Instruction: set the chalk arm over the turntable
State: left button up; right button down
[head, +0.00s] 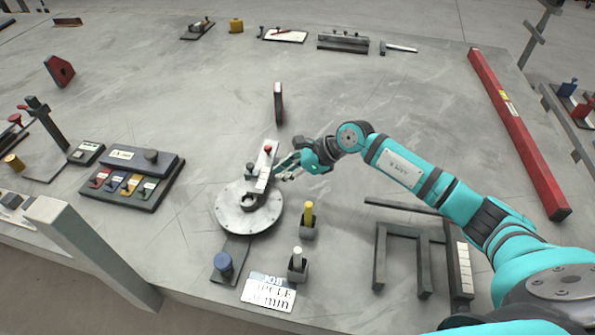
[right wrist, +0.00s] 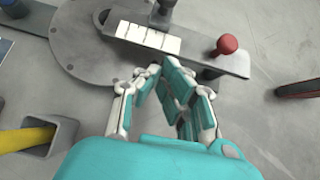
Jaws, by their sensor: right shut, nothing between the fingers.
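The turntable (head: 232,217) is a round grey metal disc near the table's front; it also shows at upper left in the right wrist view (right wrist: 82,62). A flat grey arm with a white marked strip (head: 263,171) reaches over the disc's far edge. Its outer end carries a red ball knob, clear in the right wrist view (right wrist: 227,44). My right gripper (head: 287,166) is shut and empty, just right of this arm; in the right wrist view (right wrist: 160,70) its fingertips are close to the white strip. Whether they touch is unclear. My left gripper is out of view.
A yellow stick (head: 308,212) and a white stick (head: 297,252) stand in small holders right of the turntable. A dark frame (head: 402,234) stands farther right. A thin dark upright piece (head: 278,101) stands behind. A box with coloured tiles (head: 127,186) is at left.

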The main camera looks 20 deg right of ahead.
jog(key=shift+a, duration=0.2)
jog(key=shift+w+a+f+b, duration=0.1)
jog(key=shift+w+a+b, duration=0.15)
jog(key=shift+a+b, duration=0.35)
jog(key=shift+a, duration=0.1)
